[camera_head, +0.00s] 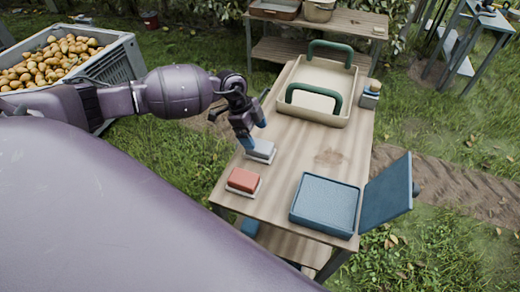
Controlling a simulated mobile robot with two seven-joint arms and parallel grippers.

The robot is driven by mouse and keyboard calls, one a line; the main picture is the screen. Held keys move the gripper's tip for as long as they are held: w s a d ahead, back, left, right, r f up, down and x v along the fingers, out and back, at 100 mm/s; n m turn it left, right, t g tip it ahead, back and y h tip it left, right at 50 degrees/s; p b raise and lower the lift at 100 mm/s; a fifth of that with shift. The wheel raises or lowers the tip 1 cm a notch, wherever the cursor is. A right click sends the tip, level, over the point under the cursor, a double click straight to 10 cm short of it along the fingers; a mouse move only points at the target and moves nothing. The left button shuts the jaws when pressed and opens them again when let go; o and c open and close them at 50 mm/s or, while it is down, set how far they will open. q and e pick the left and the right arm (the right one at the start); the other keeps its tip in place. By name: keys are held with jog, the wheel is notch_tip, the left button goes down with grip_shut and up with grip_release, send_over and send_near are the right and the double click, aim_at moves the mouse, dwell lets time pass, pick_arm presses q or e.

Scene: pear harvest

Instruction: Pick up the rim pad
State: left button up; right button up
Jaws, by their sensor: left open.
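My left gripper (254,138) reaches in from the left over the wooden table (300,165) and points down, open. Its blue fingertips are right above or at a grey-topped pad (263,149) on a light base near the table's left edge. I cannot tell whether they touch it. A red pad (243,179) on a similar light base lies just in front of it. Which of these two is the rim pad the picture does not clearly show. My right gripper is not in view.
A beige tray (318,113) with green handles stands at the back of the table. A small grey block (369,98) is at the right edge. A crate (122,62) of pears stands left.

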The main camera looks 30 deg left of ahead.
aim_at(260, 145)
pick_arm(q)
jog(key=shift+s+d+f, duration=0.1)
jog(key=shift+d+f, duration=0.05)
jog(key=shift+f, duration=0.25)
jog(key=x, duration=0.4)
jog(key=shift+f, duration=0.2)
jog(key=c, duration=0.5)
jog(key=shift+c, duration=1.1)
jog(key=c, duration=0.3)
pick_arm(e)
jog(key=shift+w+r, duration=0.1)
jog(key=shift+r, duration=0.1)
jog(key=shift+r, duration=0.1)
